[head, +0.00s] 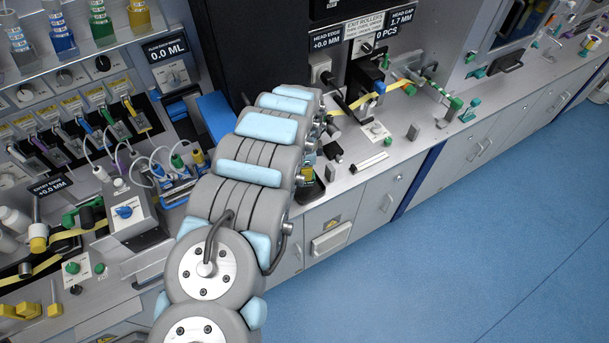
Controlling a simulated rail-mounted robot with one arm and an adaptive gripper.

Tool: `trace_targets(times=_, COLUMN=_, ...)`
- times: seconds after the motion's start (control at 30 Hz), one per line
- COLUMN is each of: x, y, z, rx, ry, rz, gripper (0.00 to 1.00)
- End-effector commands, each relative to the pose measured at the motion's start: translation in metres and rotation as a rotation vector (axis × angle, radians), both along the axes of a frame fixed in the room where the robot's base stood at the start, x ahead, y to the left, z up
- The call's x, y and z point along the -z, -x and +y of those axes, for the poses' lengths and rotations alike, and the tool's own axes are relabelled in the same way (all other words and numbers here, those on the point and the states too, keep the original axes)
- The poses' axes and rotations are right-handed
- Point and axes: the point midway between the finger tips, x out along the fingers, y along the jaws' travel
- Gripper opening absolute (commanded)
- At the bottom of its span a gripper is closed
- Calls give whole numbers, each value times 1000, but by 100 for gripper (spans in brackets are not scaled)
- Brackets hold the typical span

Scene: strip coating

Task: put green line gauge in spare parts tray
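I cannot pick out the green line gauge with certainty. Several small green-marked parts show on the bench, such as a green-ended roller (455,103) at the right. A small dark tray (312,192) sits at the bench's front edge, partly hidden behind my arm, with small yellow and green items at it. I cannot tell whether it is the spare parts tray. My arm rises from the bottom of the head view across the middle of the bench. Its far end and my gripper are hidden behind the arm links.
A grey control box (128,212) with a blue knob stands left of my arm, with white cables beside it. A yellow strip (400,84) runs over rollers at the right. Small grey blocks (413,132) stand on the bench. The blue floor (450,250) is clear.

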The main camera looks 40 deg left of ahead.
Motion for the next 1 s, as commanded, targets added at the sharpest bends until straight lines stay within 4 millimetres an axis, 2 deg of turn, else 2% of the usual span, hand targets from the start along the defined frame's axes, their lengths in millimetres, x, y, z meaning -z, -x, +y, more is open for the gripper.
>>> trace_targets(times=0.27, x=5, y=-1, z=4, rx=-1, ry=-1, rz=1, gripper=0)
trace_targets(times=0.6, x=34, y=-1, z=4, rx=-1, ry=0, rz=1, gripper=0)
trace_targets(times=1.0, x=38, y=-1, z=4, rx=-1, ry=-1, rz=2, gripper=0)
